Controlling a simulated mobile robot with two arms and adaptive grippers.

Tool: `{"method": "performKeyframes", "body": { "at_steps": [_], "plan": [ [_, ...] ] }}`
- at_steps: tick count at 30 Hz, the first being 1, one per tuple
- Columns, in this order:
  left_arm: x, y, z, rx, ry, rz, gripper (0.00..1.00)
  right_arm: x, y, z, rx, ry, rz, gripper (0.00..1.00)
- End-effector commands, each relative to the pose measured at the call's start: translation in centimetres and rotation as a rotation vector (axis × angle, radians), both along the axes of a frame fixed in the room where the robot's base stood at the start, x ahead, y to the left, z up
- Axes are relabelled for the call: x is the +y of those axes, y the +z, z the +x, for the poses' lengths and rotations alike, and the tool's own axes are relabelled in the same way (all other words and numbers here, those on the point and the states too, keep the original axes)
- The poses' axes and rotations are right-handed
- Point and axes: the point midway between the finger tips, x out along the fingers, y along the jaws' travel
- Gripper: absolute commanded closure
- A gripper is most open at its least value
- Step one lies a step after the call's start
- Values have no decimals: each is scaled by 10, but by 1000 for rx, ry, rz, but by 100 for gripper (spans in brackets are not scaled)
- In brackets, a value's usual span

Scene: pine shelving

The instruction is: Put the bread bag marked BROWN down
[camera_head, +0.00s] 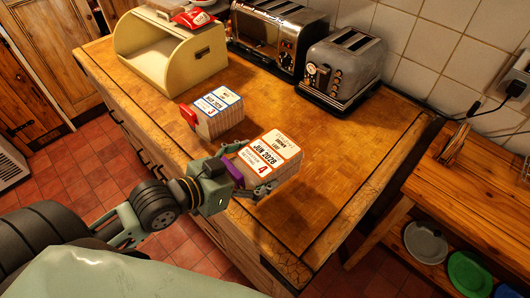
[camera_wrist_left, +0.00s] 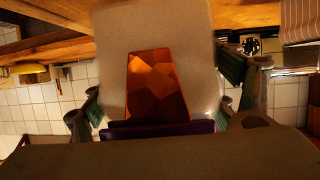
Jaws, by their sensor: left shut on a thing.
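The bread bag with an orange-framed label (camera_head: 267,155), whose small print appears to read BROWN above "JUN 2028" and a 4, is at the front edge of the wooden counter. A purple closure shows at its near end. My left gripper (camera_head: 247,172) is shut on this bag, with fingers on either side. In the left wrist view the pale bag (camera_wrist_left: 112,75) with an orange patch fills the middle, between the fingers of the left gripper (camera_wrist_left: 160,108). Whether its underside touches the counter is hidden. My right gripper is not in view.
A second bread bag (camera_head: 216,112), blue-labelled with a red closure, stands behind to the left on the counter (camera_head: 330,165). A cream bread bin (camera_head: 175,62) and two toasters (camera_head: 342,72) (camera_head: 275,35) line the back. Bare counter lies right of the held bag.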

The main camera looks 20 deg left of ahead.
Motion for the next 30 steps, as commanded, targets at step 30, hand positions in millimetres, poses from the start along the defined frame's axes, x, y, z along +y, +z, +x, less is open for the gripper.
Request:
{"method": "performKeyframes", "body": {
  "at_steps": [30],
  "plan": [
    [37,-10,75,-3,88,3,59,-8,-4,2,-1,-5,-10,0]
  ]
}}
